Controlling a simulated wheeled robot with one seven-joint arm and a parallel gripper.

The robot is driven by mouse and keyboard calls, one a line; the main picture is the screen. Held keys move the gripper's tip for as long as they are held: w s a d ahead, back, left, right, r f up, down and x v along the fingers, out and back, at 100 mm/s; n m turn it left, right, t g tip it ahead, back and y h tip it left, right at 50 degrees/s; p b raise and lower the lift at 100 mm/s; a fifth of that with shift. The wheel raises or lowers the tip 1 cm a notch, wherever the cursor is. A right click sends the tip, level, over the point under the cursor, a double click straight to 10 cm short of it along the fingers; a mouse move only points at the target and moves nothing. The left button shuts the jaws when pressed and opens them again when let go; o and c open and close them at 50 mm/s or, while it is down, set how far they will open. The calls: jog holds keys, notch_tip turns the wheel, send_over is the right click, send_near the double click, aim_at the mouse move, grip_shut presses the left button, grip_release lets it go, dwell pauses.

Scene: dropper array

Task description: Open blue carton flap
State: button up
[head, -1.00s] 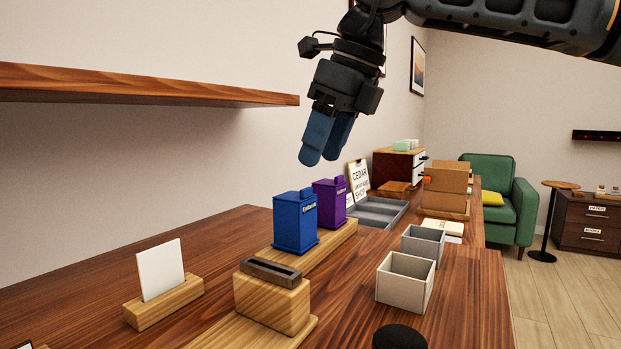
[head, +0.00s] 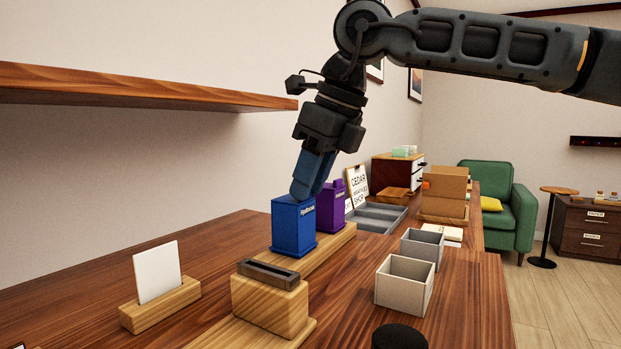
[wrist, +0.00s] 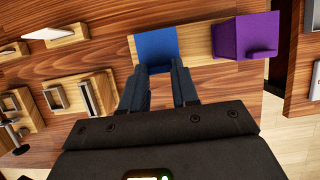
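The blue carton (head: 292,229) stands upright on a wooden board on the table. In the wrist view it is a blue square (wrist: 156,45) just beyond my fingertips. My gripper (head: 306,192) points down at the carton's top from above; the fingers overlap the top edge in the head view. In the wrist view its two fingers (wrist: 160,72) are apart, with a gap between them and nothing clearly held. The carton's top flap is hidden by the fingers in the head view. I cannot tell whether the fingers touch it.
A purple carton (head: 329,211) stands close behind the blue one on the same board (head: 312,259). A wooden block with a dark slot (head: 269,299) is in front. Grey and white open boxes (head: 404,286) stand to the right. A shelf (head: 130,88) juts out at upper left.

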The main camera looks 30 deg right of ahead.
grip_shut()
jog(key=p, duration=0.1)
jog(key=r+g+h+p, duration=0.1)
jog(key=p, duration=0.1)
jog(key=shift+w+a+r, duration=0.15)
jog(key=shift+w+r, duration=0.1)
jog(key=g+p, duration=0.1)
jog(key=p, duration=0.1)
jog(key=h+p, duration=0.1)
jog(key=p, duration=0.1)
jog(key=shift+w+a+r+g, duration=0.25)
jog(key=shift+w+r+g, duration=0.1)
jog(key=shift+r+g, duration=0.05)
jog(key=p, duration=0.2)
jog(key=g+h+p, duration=0.1)
jog(key=p, duration=0.1)
jog(key=shift+w+a+r+g, duration=0.15)
jog(key=shift+w+a+g, duration=0.05)
jog(key=shift+w+g, duration=0.15)
jog(key=shift+w+g+p, duration=0.1)
jog(key=shift+g+p, duration=0.15)
jog(key=shift+p, duration=0.1)
jog(key=shift+a+f, duration=0.1)
jog(key=shift+f, duration=0.1)
jog(key=o, duration=0.5)
grip_release()
jog(key=shift+o, duration=0.2)
